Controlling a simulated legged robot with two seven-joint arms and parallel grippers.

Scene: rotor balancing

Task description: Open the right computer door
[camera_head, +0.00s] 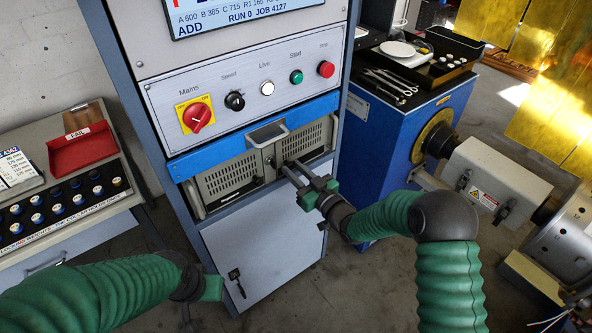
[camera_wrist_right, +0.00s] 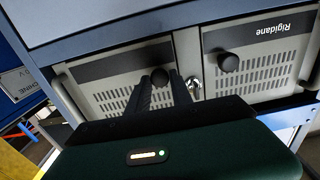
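The right computer door (camera_head: 312,139) is a grey vented panel below the blue drawer, and it looks shut. It also shows in the right wrist view, on the left side (camera_wrist_right: 108,92). My right gripper (camera_head: 290,168) is in front of this door. In the wrist view its two dark fingers (camera_wrist_right: 162,82) stand apart with the door's round black knob (camera_wrist_right: 160,76) between their tips. I cannot tell whether they touch it. My left gripper (camera_head: 212,288) is low in front of the cabinet's lower door, and its fingers are not clear.
The left computer door (camera_head: 230,178) has its own black knob. A blue drawer with a handle (camera_head: 267,132) sits just above.

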